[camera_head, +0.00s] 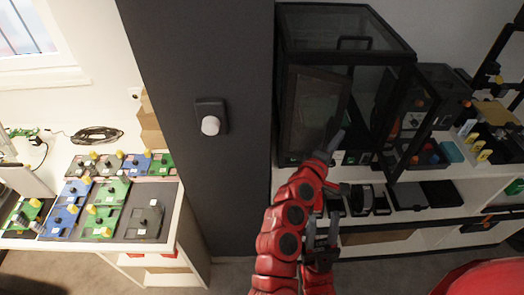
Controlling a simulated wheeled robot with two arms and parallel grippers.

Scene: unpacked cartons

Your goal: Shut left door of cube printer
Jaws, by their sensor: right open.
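The cube printer (345,22), a black-framed box with clear panels, stands on the white shelf unit. Its left door (312,105) is a dark-framed panel at the front left, which looks partly swung; its exact angle is hard to tell. Its right door (401,125) stands swung outward. My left gripper (340,140) is at the lower free edge of the left door; I cannot tell whether it touches, or whether its jaws are open. My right gripper (321,228) is lower, open and empty, in front of the shelf and away from the doors.
A second dark machine (438,95) stands right of the printer, close to the right door. Black trays (408,196) lie on the shelf in front. A dark pillar (205,60) is on the left, beside a table (165,228) of coloured boards.

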